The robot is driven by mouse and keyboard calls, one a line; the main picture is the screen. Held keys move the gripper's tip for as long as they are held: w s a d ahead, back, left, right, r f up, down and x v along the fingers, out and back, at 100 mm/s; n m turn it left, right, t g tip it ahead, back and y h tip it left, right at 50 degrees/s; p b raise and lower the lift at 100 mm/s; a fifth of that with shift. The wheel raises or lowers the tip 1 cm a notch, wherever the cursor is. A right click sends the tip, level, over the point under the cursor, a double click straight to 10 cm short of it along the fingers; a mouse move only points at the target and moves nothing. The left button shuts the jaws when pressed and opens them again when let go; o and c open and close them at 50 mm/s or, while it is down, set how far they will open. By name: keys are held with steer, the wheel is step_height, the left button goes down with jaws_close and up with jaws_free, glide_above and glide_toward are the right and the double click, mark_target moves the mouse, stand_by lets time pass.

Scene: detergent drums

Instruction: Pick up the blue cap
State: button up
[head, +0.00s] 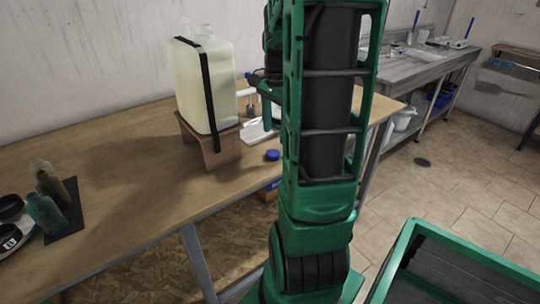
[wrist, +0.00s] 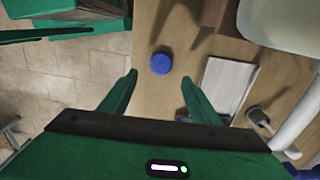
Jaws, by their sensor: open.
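The blue cap (head: 272,155) lies on the wooden table (head: 110,165), near its front edge, just left of my arm in the head view. In the wrist view the blue cap (wrist: 161,63) shows whole, beyond my fingertips and roughly midway between them. My gripper (wrist: 158,80) is open and empty, its two green fingers spread apart. The cap is apart from both fingers.
A large pale drum (head: 205,85) with a black strap stands on a brown wooden stand (head: 210,142), left of the cap. A white tray (wrist: 225,85) lies right of the cap in the wrist view. Small bottles (head: 48,205) stand at the table's left.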

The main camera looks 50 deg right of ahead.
mark_target(273, 152)
steer(key=shift+w+a+f, duration=0.1)
steer(key=shift+a+f, duration=0.05)
steer(key=shift+f, duration=1.75)
steer(key=shift+w+a+f, duration=0.1)
steer(key=shift+a+f, duration=0.05)
steer(key=shift+f, duration=1.7)
steer(key=c, duration=1.2)
steer(key=shift+r, duration=0.15)
